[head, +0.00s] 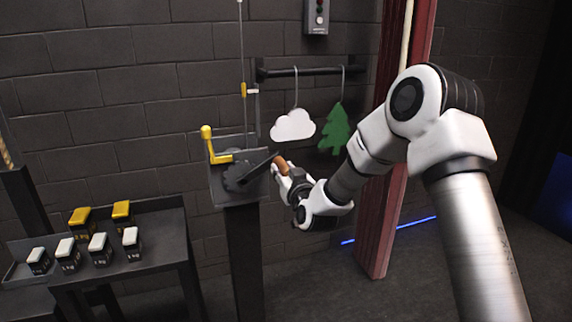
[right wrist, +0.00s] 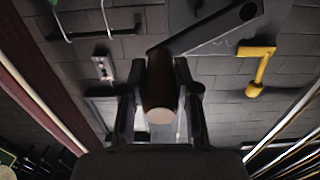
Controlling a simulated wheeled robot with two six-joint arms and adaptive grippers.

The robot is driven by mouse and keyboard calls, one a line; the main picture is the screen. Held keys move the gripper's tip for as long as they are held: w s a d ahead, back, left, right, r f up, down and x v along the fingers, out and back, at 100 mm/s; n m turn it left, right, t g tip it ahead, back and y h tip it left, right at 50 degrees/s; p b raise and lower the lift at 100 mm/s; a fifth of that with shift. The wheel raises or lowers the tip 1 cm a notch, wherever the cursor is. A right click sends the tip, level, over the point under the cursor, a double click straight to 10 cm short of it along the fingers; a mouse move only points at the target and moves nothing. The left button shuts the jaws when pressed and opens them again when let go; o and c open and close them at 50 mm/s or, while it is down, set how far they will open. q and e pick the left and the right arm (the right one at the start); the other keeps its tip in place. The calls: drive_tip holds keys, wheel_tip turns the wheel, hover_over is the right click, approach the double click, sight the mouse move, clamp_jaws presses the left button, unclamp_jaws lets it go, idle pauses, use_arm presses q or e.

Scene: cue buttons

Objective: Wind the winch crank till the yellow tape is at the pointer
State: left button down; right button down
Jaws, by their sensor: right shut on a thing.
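The winch (head: 236,180) sits on a dark post, with a grey drum and a dark crank arm (head: 262,162) slanting up to the right. The crank ends in a brown wooden handle (head: 281,165). My right gripper (head: 285,172) is shut on this handle; in the right wrist view the handle (right wrist: 160,85) stands between both fingers. A thin cable (head: 242,60) rises from the winch. A small yellow piece (head: 250,91) with a pale end shows beside the cable; I cannot tell if it is the tape or the pointer. My left gripper is not in view.
A yellow lever (head: 208,145) stands at the winch's left. A white cloud (head: 293,125) and a green tree (head: 335,130) hang from a dark bar behind. A red post (head: 380,220) is near my right arm. A bench (head: 150,252) at left holds several yellow-topped and white-topped blocks.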

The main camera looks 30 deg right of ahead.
drive_tip(key=shift+d+f+b, duration=0.2)
drive_tip(key=shift+f+b, duration=0.1)
drive_tip(key=c, duration=0.8)
unclamp_jaws()
drive_tip(key=shift+o, duration=0.4)
drive_tip(key=shift+w+d+f, duration=0.1)
drive_tip(key=shift+d+f, duration=0.05)
drive_tip(key=shift+d, duration=0.2)
drive_tip(key=shift+s+a, duration=0.3)
drive_tip(key=shift+s, duration=0.15)
drive_tip(key=v, duration=0.9)
drive_tip(key=shift+s, duration=0.1)
